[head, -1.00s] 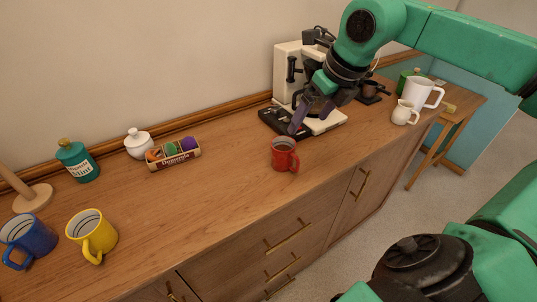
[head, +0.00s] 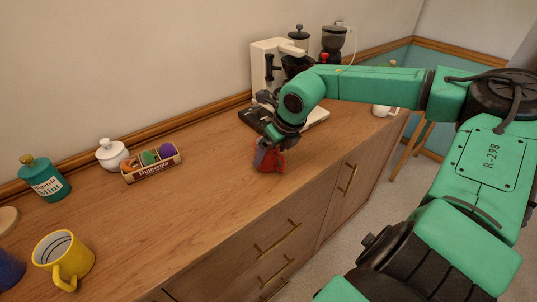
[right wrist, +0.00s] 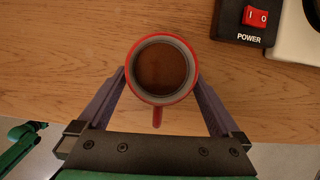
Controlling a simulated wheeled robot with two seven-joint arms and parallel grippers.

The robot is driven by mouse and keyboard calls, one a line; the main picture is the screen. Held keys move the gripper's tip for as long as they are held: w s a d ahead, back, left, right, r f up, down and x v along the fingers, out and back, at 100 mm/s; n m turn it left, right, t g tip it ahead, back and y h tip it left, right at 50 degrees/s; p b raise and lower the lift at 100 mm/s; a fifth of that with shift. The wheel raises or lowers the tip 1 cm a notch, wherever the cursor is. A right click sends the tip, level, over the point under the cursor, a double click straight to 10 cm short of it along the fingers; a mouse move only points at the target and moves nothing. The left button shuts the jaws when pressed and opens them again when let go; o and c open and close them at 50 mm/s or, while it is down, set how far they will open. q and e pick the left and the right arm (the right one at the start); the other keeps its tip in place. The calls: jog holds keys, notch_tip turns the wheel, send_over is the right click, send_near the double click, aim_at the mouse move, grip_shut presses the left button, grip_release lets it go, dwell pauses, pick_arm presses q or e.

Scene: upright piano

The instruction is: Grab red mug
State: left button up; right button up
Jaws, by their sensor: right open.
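The red mug (head: 273,162) stands upright on the wooden counter, partly hidden behind my right gripper (head: 264,150) in the head view. In the right wrist view the red mug (right wrist: 161,101) is seen from above, with brown liquid inside and its handle pointing toward the gripper's base. The two fingers of my right gripper (right wrist: 161,85) are open, one on each side of the mug. The fingertips reach about the mug's sides; I cannot tell whether they touch it. My left gripper is not in view.
A coffee machine (head: 262,65) stands behind the mug, with a black base and red power switch (right wrist: 256,17) close by. The counter between is clear.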

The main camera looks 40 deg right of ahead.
jog(key=x, duration=0.2)
jog(key=shift+w+f, duration=0.15)
jog(key=shift+f, duration=0.25)
jog(key=shift+r, duration=0.1)
jog(key=c, duration=1.3)
grip_shut()
jog(key=shift+r, duration=0.15)
